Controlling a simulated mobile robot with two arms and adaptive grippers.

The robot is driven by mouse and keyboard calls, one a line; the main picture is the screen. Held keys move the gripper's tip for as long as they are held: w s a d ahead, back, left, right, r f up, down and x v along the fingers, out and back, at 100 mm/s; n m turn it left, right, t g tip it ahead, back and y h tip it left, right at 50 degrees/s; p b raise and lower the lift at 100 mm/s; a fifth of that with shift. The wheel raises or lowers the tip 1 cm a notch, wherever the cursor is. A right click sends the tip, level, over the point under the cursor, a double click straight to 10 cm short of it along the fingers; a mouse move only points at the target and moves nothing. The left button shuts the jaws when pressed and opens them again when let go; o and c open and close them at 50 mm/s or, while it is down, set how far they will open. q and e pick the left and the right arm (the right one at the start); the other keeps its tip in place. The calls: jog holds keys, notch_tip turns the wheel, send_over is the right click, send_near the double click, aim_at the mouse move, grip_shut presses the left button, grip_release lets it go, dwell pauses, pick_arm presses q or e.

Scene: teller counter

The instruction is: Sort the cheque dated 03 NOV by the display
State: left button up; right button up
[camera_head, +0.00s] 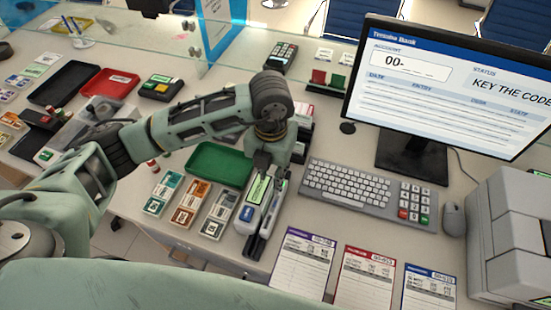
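The display (455,85) is a monitor headed with a bank name. It shows an account field starting "00-" and the status "KEY THE CODE". My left gripper (262,225) points down over the counter left of the keyboard. It is over or beside a pale device with a green label (259,188); I cannot tell whether it touches or grips it. Three slips lie at the front edge, with purple (303,262), red (366,278) and blue (430,288) headers. Their small print is unreadable, and I cannot identify a cheque dated 03 NOV. My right gripper is not in view.
A keyboard (345,185) with a number pad (414,202) lies before the monitor, with a mouse (454,218) beside it. A grey machine (510,235) stands at right. A green tray (219,164), red tray (110,85) and black tray (68,80) lie left. A glass screen runs behind.

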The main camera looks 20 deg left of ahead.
pick_arm(q)
jog(key=f, duration=0.2)
jog(key=f+p, duration=0.1)
jog(key=f, duration=0.1)
jog(key=shift+s, duration=0.35)
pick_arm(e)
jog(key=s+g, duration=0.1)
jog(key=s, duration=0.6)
pick_arm(q)
jog(key=shift+w+f, duration=0.25)
jog(key=shift+f, duration=0.95)
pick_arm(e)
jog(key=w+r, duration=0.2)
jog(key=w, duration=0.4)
pick_arm(q)
grip_shut()
jog(key=shift+r+p, duration=2.15)
jog(key=shift+r, duration=0.8)
notch_tip(320, 180, up, 6)
jog(key=p, duration=0.3)
jog(key=shift+f, duration=0.2)
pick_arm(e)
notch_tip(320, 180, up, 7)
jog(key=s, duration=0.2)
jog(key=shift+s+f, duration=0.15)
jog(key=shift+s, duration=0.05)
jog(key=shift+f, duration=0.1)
